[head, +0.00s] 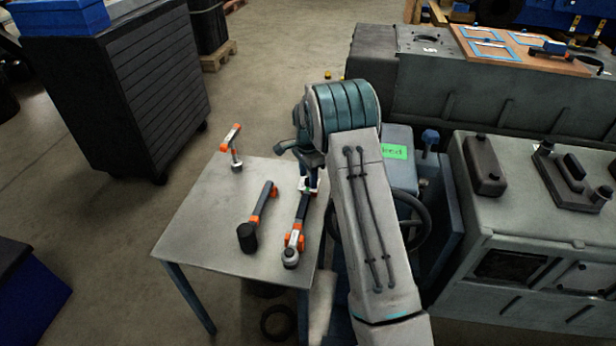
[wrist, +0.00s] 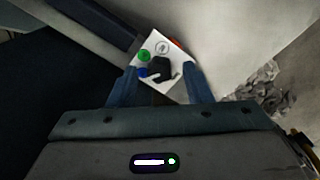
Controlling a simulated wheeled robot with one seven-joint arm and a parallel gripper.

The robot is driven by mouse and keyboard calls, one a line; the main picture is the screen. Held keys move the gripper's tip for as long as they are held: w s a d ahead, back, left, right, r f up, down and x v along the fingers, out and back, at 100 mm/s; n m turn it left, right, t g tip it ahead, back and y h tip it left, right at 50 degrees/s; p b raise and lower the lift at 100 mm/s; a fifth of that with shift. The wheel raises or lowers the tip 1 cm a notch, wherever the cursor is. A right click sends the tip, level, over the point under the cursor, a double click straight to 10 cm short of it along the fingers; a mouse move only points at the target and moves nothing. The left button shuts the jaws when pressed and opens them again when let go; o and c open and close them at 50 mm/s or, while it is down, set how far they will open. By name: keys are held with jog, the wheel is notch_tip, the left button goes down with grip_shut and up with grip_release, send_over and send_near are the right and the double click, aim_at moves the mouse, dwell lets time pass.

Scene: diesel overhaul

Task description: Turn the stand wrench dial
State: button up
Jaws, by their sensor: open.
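In the wrist view, a white dial plate (wrist: 178,88) carries a green dot, a blue dot and a dark knob (wrist: 160,67) with a pale pointer. My gripper (wrist: 159,71) is open, with one blue finger on each side of the knob. I cannot tell whether the fingers touch it. In the head view, a small white plate with green (head: 311,186) shows at the far end of a dark wrench with orange parts (head: 301,212) on the table. My arm and hand cover part of this area.
The grey table (head: 205,225) also holds a second dark wrench (head: 264,208) and a small orange-and-white tool (head: 234,146). A dark slatted cabinet (head: 150,90) stands back left. Grey engine blocks (head: 540,240) and a handwheel (head: 422,222) are at the right. The table's left side is clear.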

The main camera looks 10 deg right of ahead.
jog(key=shift+f, duration=0.4)
grip_shut()
jog(key=shift+m, duration=0.3)
jog(key=m, duration=0.6)
jog(key=shift+r+p, duration=0.1)
jog(key=shift+p, duration=0.3)
jog(key=m+p, duration=0.1)
jog(key=m, duration=0.4)
jog(key=shift+w, duration=0.15)
jog(key=shift+m, duration=0.3)
